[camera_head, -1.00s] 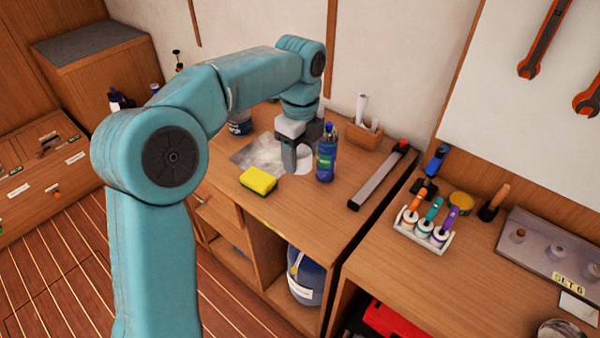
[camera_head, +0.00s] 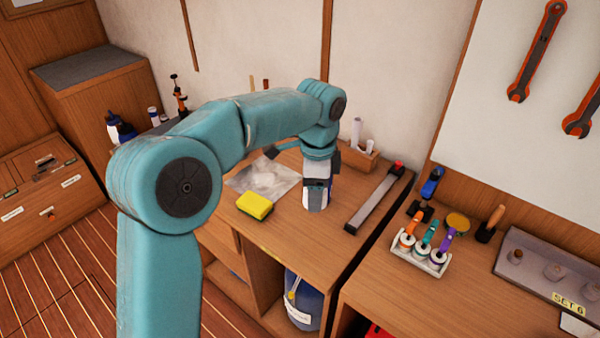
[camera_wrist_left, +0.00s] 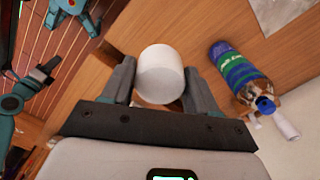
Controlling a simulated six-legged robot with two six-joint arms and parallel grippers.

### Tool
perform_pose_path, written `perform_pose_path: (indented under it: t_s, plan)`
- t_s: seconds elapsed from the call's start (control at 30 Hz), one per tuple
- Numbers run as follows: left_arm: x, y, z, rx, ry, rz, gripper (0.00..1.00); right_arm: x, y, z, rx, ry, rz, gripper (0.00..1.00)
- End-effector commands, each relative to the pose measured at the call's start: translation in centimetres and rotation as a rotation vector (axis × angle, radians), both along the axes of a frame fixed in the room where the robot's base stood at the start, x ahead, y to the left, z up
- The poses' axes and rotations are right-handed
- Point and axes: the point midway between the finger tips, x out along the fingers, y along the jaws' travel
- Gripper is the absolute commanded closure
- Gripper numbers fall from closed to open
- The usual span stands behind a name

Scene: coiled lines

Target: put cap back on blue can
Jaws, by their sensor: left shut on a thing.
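The white cap (camera_wrist_left: 160,75) is a short plain cylinder between the fingers of my left gripper (camera_wrist_left: 157,88), which is shut on it. In the head view my left gripper (camera_head: 318,188) points down over the workbench, with the white cap (camera_head: 316,204) showing below it. The blue can (camera_wrist_left: 240,75) has a blue and green label and a blue nozzle at its top. It stands apart from the cap, to the right in the wrist view. In the head view it is mostly hidden behind my gripper. My right gripper is not in view.
A yellow sponge (camera_head: 255,205) lies left of the gripper, near a grey sheet (camera_head: 264,176). A long grey bar with a red end (camera_head: 374,203) lies to the right. A wooden box with white rolls (camera_head: 358,154) stands by the wall.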

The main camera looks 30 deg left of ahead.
Motion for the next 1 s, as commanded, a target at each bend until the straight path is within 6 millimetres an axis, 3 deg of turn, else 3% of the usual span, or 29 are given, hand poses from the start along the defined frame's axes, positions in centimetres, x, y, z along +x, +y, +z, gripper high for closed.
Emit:
perform_pose_path:
  t_s: [0.2, 0.4, 0.57, 0.8, 0.83, 0.93, 0.97, 1.0]
  plan:
    - [0.0, -4.2, -4.0, 0.000, 0.000, 0.566, 0.69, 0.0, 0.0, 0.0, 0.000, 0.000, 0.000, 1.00]
    - [-0.3, -6.5, -6.2, -0.004, -0.001, 0.919, 0.69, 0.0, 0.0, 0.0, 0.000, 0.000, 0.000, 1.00]
    - [-0.4, -7.1, -6.8, -0.006, -0.002, 1.031, 0.69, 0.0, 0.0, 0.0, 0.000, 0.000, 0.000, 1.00]
    - [-0.4, -7.2, -6.9, -0.006, -0.002, 1.043, 0.69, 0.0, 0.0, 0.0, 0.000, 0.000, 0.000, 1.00]
    - [-0.4, -7.2, -6.9, -0.006, -0.002, 1.043, 0.69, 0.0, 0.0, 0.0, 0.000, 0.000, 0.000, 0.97]
    - [-0.4, -7.2, -6.8, -0.006, -0.002, 1.042, 0.69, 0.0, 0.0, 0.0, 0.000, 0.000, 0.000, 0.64]
    - [-0.4, -7.2, -6.8, -0.006, -0.002, 1.042, 0.69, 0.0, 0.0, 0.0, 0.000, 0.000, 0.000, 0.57]
    - [-0.4, -7.2, -6.8, -0.006, -0.002, 1.042, 0.69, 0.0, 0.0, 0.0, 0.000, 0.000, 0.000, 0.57]
